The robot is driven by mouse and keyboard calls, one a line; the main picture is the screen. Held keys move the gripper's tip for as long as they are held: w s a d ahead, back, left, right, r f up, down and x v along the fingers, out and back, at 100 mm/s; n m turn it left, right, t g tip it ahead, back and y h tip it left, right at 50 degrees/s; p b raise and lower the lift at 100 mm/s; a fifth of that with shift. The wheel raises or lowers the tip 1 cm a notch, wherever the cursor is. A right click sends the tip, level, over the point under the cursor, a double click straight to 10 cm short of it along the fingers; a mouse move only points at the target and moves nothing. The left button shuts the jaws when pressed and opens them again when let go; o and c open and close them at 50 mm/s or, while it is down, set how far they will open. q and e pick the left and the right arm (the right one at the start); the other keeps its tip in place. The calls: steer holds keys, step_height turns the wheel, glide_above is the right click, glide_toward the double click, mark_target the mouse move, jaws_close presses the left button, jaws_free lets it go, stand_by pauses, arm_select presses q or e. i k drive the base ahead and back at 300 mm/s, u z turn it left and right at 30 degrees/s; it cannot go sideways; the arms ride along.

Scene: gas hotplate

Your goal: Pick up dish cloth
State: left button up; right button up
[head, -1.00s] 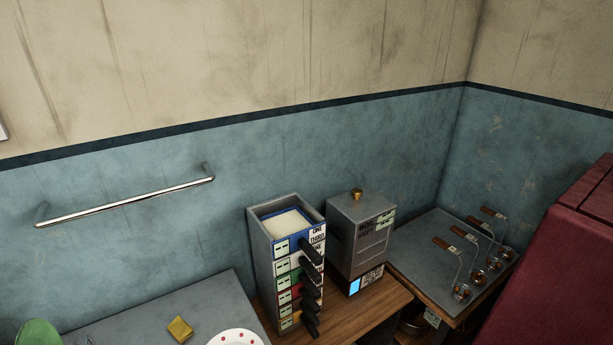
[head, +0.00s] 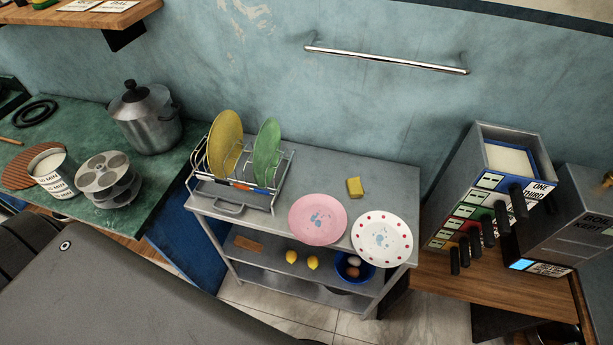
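I see no dish cloth that I can make out in the head view. The metal wall rail (head: 385,60) is bare. A small yellow block (head: 355,187), perhaps a sponge, lies on the grey metal cart (head: 385,175). Neither of my grippers is in view.
The cart holds a dish rack (head: 247,200) with a yellow plate (head: 225,140) and a green plate (head: 266,150). A pink plate (head: 318,218) and a dotted plate (head: 382,238) lie beside it. A pot (head: 146,120) stands left, a labelled drawer tower (head: 490,190) right.

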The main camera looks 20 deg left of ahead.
mark_target(355, 189)
steer(key=k, duration=0.7)
steer(key=z, duration=0.6)
steer(key=k, duration=0.55)
steer(key=u, duration=0.75)
steer(key=i, duration=0.8)
steer(key=u, duration=0.8)
steer(key=i, duration=0.3)
steer(key=z, duration=0.05)
